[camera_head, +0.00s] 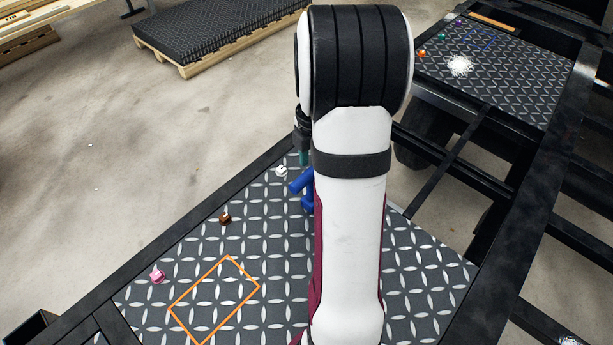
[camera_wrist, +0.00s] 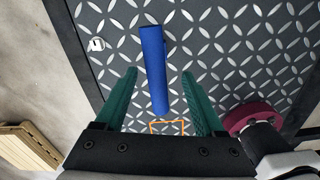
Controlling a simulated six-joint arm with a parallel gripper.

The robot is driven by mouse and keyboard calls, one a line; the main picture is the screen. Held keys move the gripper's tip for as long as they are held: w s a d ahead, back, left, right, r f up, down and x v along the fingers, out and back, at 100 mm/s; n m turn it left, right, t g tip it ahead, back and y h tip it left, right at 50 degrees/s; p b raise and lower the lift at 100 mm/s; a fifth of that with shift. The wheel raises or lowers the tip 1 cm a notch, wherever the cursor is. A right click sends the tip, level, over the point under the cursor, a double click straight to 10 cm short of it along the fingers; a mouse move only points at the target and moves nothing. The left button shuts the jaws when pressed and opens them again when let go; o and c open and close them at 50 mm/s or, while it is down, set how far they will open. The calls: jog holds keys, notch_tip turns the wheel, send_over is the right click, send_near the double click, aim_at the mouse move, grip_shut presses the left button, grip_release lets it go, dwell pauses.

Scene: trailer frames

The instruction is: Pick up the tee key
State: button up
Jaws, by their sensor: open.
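The tee key is most likely the blue thing (camera_head: 300,184) on the dark diamond-plate sheet (camera_head: 265,228). My arm hides part of it in the head view. In the wrist view, the blue tee key (camera_wrist: 154,70) appears as a long bar, and no crosspiece is clear. My gripper (camera_wrist: 159,75) is open, with its green fingers either side of the bar in the picture. I cannot tell how high the fingertips are above it. In the head view, only a little of my gripper (camera_head: 304,158) shows beside my arm.
A white piece (camera_head: 281,170), a brown piece (camera_head: 225,218) and a pink piece (camera_head: 157,275) lie along the sheet's left side. An orange outline (camera_head: 247,276) marks the front of the sheet. Dark frame rails border the sheet. Another plate (camera_head: 500,75) is at the upper right.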

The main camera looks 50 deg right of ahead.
jog(key=f, duration=0.7)
jog(key=shift+w+a+f, duration=0.1)
jog(key=shift+w+f, duration=0.15)
jog(key=shift+f, duration=0.15)
grip_shut()
